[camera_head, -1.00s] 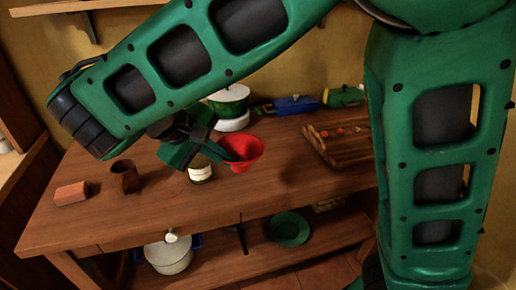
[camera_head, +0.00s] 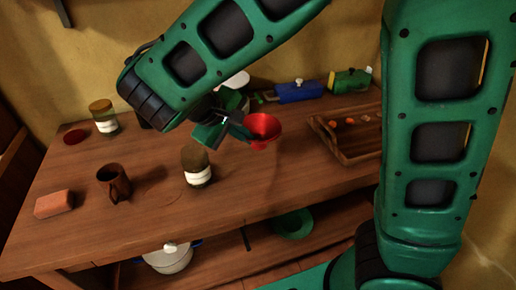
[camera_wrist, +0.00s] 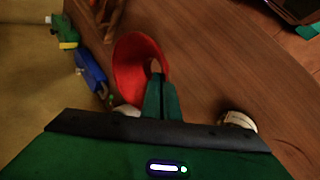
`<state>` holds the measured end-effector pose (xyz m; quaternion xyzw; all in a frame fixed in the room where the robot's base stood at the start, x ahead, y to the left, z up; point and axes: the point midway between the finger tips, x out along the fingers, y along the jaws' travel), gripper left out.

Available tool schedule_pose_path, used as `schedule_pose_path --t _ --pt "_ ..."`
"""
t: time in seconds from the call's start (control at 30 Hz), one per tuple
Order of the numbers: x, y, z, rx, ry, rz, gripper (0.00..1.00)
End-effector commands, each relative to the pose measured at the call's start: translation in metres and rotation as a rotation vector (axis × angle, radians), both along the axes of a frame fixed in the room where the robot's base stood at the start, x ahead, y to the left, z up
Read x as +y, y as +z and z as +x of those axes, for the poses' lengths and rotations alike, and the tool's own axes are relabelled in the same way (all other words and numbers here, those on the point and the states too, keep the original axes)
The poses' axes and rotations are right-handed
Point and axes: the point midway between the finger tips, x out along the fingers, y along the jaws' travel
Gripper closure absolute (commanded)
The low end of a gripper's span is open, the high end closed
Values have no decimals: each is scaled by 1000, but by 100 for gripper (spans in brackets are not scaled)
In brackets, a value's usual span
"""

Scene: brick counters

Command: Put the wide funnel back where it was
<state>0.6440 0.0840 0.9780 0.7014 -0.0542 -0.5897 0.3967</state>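The wide funnel is red (camera_head: 265,128) and is held above the wooden counter (camera_head: 235,192), to the right of a lidded jar (camera_head: 197,166). It also shows in the wrist view (camera_wrist: 130,66), with its open mouth visible. My gripper (camera_head: 243,129) is at the funnel's left side. In the wrist view my gripper's two green fingers (camera_wrist: 161,92) are close together on the funnel's edge. The funnel appears clear of the counter top.
Another jar (camera_head: 104,118) and a red disc (camera_head: 76,136) are behind. A wooden tray (camera_head: 347,146) is at right; blue (camera_head: 298,91) and green (camera_head: 350,80) items line the back.

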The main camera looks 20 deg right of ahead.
Motion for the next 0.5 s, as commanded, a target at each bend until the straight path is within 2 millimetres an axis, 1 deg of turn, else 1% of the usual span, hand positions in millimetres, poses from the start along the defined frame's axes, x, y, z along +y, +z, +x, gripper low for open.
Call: schedule_pose_path --t 0.03,0.1,0.2,0.37,0.5 --pt "-10 -6 2 2 -2 -2 100" --pt "-21 -13 5 1 -1 -1 100" --pt "-31 -20 8 1 1 0 100" --pt "-39 -26 10 0 3 0 100" --pt "-39 -37 10 1 3 -3 100"
